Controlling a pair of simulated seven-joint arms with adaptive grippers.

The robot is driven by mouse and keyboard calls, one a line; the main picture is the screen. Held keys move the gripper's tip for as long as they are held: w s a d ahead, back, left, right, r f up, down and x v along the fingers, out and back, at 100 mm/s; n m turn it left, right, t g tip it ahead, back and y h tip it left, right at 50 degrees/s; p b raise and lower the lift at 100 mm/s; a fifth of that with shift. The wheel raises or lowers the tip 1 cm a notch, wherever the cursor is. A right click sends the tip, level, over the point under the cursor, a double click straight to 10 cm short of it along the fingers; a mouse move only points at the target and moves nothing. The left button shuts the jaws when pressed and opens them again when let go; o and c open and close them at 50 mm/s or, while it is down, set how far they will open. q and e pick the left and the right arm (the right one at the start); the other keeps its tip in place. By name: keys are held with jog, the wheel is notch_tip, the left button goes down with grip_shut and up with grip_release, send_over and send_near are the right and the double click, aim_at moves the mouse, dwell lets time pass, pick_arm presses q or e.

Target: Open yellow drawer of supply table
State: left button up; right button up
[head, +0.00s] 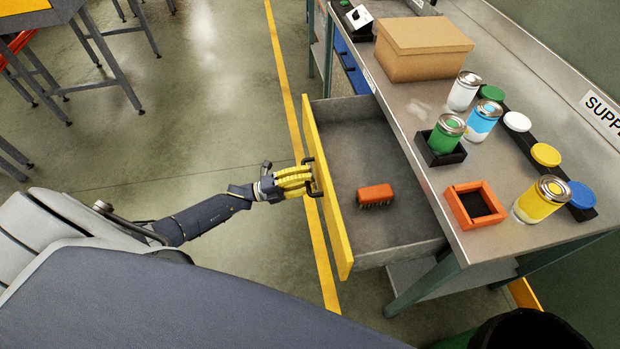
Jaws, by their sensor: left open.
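The yellow drawer (326,190) of the supply table (437,180) stands pulled well out. Its grey inside shows, with an orange brush (375,194) lying on the bottom. A dark handle (314,177) sits on the outer side of the yellow front. My left gripper (306,180), with yellow fingers, is at this handle from the left. Its jaws are open, with the fingertips close to or around the handle; I cannot tell whether they touch it. My right gripper is not in view.
On the tabletop are a cardboard box (420,50), several paint cans, including a yellow one (541,200), coloured lids and an orange square tray (475,204). A black bin (530,332) stands at the lower right.

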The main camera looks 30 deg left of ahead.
pick_arm(q)
jog(key=v, duration=1.2)
dwell(0.3)
jog(key=a+r+v, duration=0.1)
jog(key=v, duration=0.4)
jog(key=x, duration=1.1)
jog(key=f+x, duration=0.1)
jog(key=x, duration=0.5)
jog(key=shift+w+d, duration=0.15)
jog(key=shift+w, duration=0.05)
jog(key=shift+o, duration=0.3)
grip_shut()
